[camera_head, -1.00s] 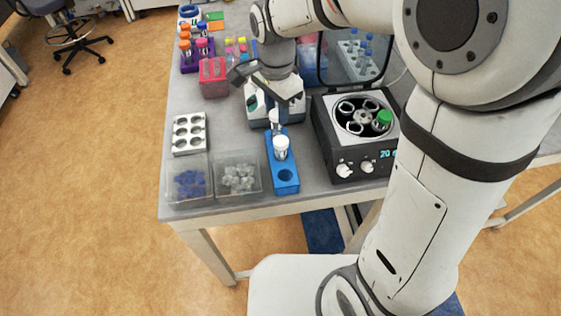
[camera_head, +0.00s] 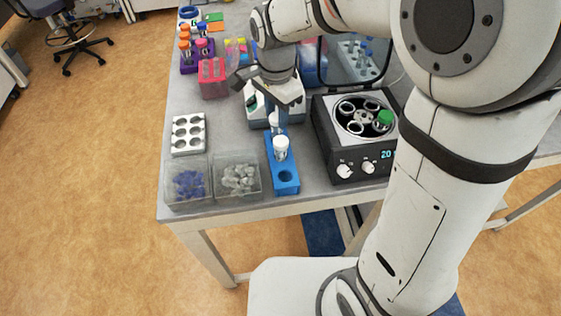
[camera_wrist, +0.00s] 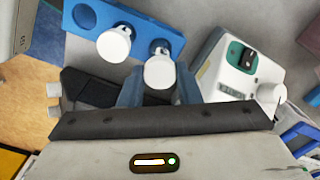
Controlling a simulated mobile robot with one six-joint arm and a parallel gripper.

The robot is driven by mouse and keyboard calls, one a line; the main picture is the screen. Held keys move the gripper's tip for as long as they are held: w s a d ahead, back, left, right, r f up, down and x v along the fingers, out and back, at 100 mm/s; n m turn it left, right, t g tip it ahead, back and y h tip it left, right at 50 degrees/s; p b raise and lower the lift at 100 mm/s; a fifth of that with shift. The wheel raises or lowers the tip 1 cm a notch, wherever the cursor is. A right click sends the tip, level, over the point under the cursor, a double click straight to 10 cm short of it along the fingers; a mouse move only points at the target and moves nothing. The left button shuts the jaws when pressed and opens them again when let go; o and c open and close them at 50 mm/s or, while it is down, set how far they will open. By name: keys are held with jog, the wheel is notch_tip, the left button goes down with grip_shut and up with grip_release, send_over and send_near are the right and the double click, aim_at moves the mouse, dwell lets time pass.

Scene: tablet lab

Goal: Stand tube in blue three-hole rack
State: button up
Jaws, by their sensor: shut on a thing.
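The blue three-hole rack (camera_head: 286,185) stands near the front edge of the table. Its front hole is empty, and a white-capped tube (camera_head: 281,148) stands upright in its middle hole. My gripper (camera_head: 275,112) is over the rear hole, shut on a second white-capped tube (camera_head: 274,122). In the wrist view the held tube (camera_wrist: 160,72) is between the two fingers of my gripper (camera_wrist: 158,86), with its lower end at the end hole of the rack (camera_wrist: 140,45). How deep it sits in that hole is hidden.
A centrifuge (camera_head: 345,170) with a green-capped tube stands right of the rack. Clear bins of blue caps (camera_head: 187,187) and grey caps (camera_head: 238,179) and a white rack (camera_head: 188,135) are to the left. A white device (camera_wrist: 230,65) stands close beside my gripper.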

jog(key=shift+f, duration=0.15)
jog(key=shift+f+b, duration=0.55)
jog(key=shift+f, duration=0.05)
jog(key=o, duration=0.9)
